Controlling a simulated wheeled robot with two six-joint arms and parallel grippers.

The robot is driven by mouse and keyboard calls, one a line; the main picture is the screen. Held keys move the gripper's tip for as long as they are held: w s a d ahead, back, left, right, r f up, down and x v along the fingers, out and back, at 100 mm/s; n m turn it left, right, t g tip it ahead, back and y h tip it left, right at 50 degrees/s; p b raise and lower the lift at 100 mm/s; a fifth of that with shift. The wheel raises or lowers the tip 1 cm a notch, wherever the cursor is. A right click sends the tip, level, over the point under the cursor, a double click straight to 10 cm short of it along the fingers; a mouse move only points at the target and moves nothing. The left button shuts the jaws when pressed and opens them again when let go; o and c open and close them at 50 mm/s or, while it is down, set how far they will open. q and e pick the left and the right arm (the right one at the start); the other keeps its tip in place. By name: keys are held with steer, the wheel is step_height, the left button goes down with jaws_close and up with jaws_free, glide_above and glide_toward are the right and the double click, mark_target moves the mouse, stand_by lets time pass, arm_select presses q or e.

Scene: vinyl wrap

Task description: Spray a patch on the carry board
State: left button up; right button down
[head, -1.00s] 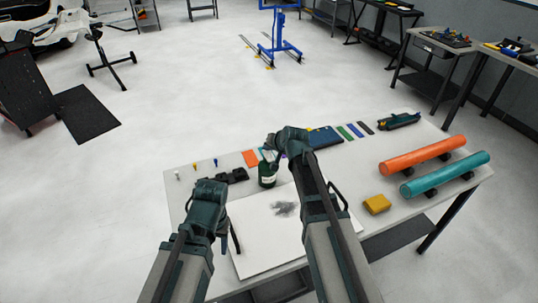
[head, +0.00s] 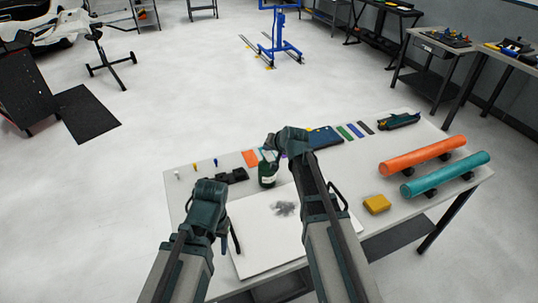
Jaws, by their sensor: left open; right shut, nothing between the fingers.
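The white carry board (head: 262,242) lies flat on the table. A dark grey speckled patch (head: 284,208) shows on it, right of its middle. A dark green bottle with a pale label (head: 267,175) stands upright at the board's far edge. My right gripper (head: 270,146) is at the bottle's top, shut with nothing between its fingers; whether it touches the bottle I cannot tell. My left gripper (head: 230,240) is open and empty over the board's left edge, pointing down. My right arm hides part of the board.
Orange (head: 422,154) and teal (head: 445,174) rolls lie on the right of the table (head: 345,172). A yellow block (head: 377,204) sits nearer. Black pieces (head: 226,176), an orange square (head: 250,158) and coloured strips (head: 345,131) line the far side.

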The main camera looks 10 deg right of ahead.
mark_target(268, 153)
steer(key=shift+f+b, duration=0.45)
steer(key=shift+b, duration=0.05)
steer(key=shift+r, duration=0.1)
steer(key=shift+r+p, duration=0.35)
steer(key=shift+p, duration=0.15)
step_height(268, 153, up, 6)
steer(key=p, duration=0.6)
steer(key=shift+r, duration=0.1)
stand_by(0.3)
